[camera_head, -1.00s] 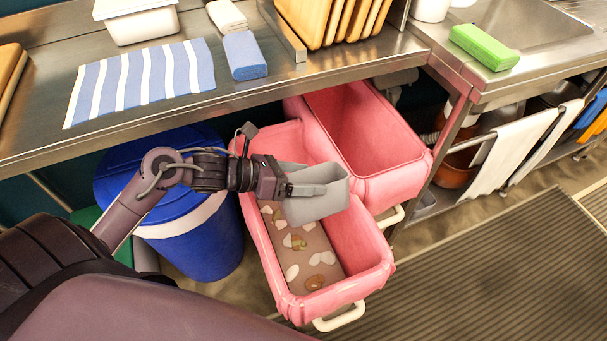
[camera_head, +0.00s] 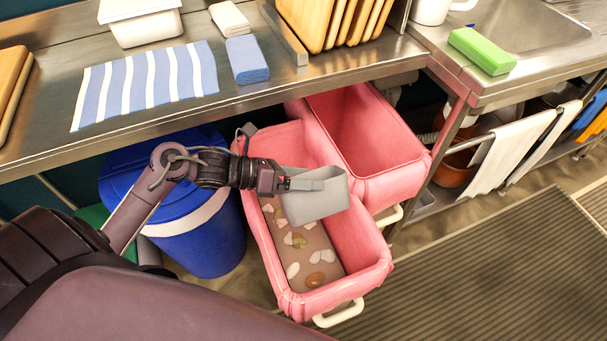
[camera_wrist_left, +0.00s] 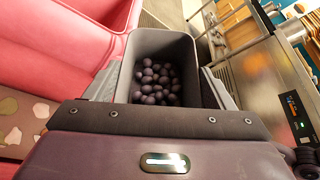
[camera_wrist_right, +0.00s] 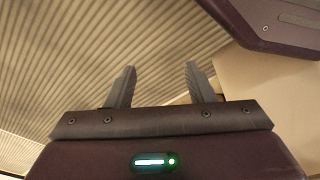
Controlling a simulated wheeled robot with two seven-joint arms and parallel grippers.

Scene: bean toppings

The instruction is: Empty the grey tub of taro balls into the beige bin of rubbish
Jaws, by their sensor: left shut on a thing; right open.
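The grey tub (camera_head: 316,205) is held by my left gripper (camera_head: 312,184) above the front pink bin (camera_head: 374,262). In the left wrist view the tub (camera_wrist_left: 186,45) has several dark purple taro balls (camera_wrist_left: 157,83) gathered inside, between the two fingers. No beige bin stands out; the front pink bin has a brownish bottom with pale and brown scraps (camera_head: 293,270). The tub hides part of that bin's inside. My right gripper (camera_wrist_right: 161,70) shows only in its own wrist view, open and empty, with the ribbed mat behind it.
A second pink bin (camera_head: 395,180), seemingly empty, stands behind the front one. A blue barrel (camera_head: 215,250) is to the left. The steel counter (camera_head: 200,112) overhangs the bins' back. A ribbed mat (camera_head: 500,270) covers clear floor at the right.

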